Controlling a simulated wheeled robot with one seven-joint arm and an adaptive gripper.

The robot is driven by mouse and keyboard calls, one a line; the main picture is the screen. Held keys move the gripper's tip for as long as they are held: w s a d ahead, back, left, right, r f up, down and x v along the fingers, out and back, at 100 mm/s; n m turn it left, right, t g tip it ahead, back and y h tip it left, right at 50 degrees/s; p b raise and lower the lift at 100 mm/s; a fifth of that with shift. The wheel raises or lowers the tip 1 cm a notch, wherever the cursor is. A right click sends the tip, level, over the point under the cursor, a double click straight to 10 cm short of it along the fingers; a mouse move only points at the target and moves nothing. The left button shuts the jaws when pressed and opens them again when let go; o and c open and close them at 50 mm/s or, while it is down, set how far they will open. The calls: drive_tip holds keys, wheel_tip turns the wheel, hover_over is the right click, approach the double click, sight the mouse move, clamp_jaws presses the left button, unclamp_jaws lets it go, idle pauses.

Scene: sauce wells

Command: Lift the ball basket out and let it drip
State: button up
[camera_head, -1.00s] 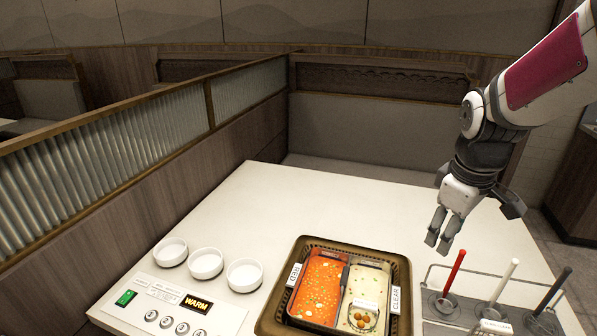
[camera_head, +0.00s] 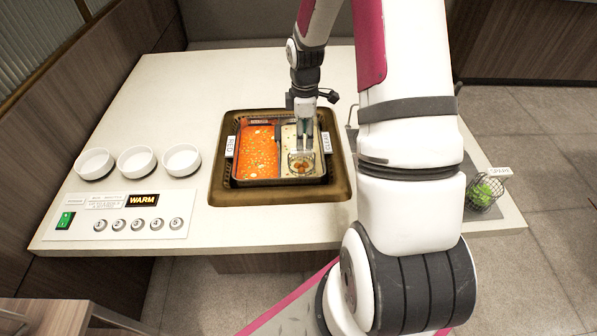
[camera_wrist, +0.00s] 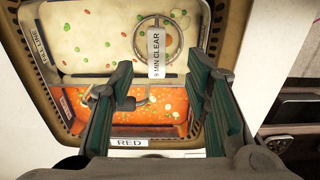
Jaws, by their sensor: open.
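The ball basket (camera_head: 301,163), a small wire basket, sits in the pale clear-broth well (camera_head: 288,135). In the wrist view its round metal rim (camera_wrist: 180,42) shows in the pale broth, partly covered by a tag reading "9 MIN CLEAR" (camera_wrist: 156,53). My gripper (camera_head: 304,145) is over the pale well, close above the basket. In the wrist view my gripper (camera_wrist: 160,78) has its fingers spread, with the tag's lower end between them. I cannot tell whether a finger touches the basket.
The red-broth well (camera_head: 258,148) lies left of the pale one, inside a brown-rimmed pan (camera_head: 225,190). Several white bowls (camera_head: 137,162) and a WARM button panel (camera_head: 120,215) are at left. A wire basket of greens (camera_head: 485,190) tagged "SPARE" is at right. The table behind is clear.

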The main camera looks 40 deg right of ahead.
sight(301, 152)
wheel_tip(301, 152, down, 3)
drive_tip(key=shift+f, duration=0.1)
drive_tip(key=shift+w+a+f, duration=0.1)
drive_tip(key=shift+w+f, duration=0.1)
drive_tip(key=shift+f, duration=1.1)
drive_tip(key=shift+w+a+f, duration=0.1)
drive_tip(key=shift+w+f, duration=0.05)
drive_tip(key=shift+f, duration=1.15)
clamp_jaws()
